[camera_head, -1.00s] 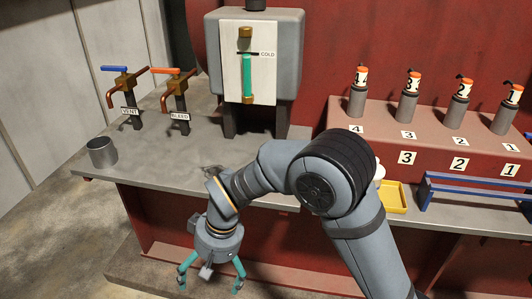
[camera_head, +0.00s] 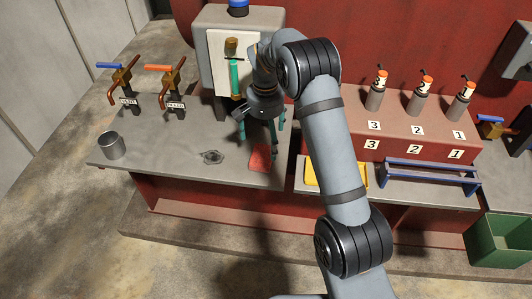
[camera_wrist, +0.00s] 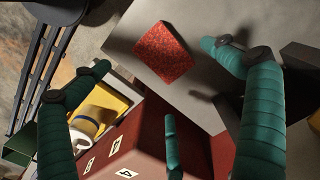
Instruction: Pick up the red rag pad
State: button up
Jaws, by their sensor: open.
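In the wrist view the pad (camera_wrist: 166,52) shows whole as a speckled red square between my spread fingers. My gripper (camera_head: 262,133) has teal fingers that hang down over the bench by the pad, open and empty. In the wrist view my gripper's fingers (camera_wrist: 155,58) stand left and right of the pad with a third below it. They appear apart from the pad; the exact height is unclear.
A metal cup (camera_head: 111,145) stands at the bench's left end. The gauge box (camera_head: 222,80) stands close behind my gripper. The yellow tray (camera_head: 310,176) and the blue rack (camera_head: 430,172) are to the right. A green bin (camera_head: 498,240) is at far right.

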aim_at(266, 156)
notch_tip(266, 156, down, 2)
jog(key=shift+f, duration=0.1)
jog(key=shift+s+d+f+p, duration=0.1)
jog(key=shift+f+p, duration=0.8)
jog(key=shift+f, duration=1.8)
jog(key=shift+c, duration=0.3)
jog(key=c, duration=1.1)
jog(key=shift+c, duration=0.5)
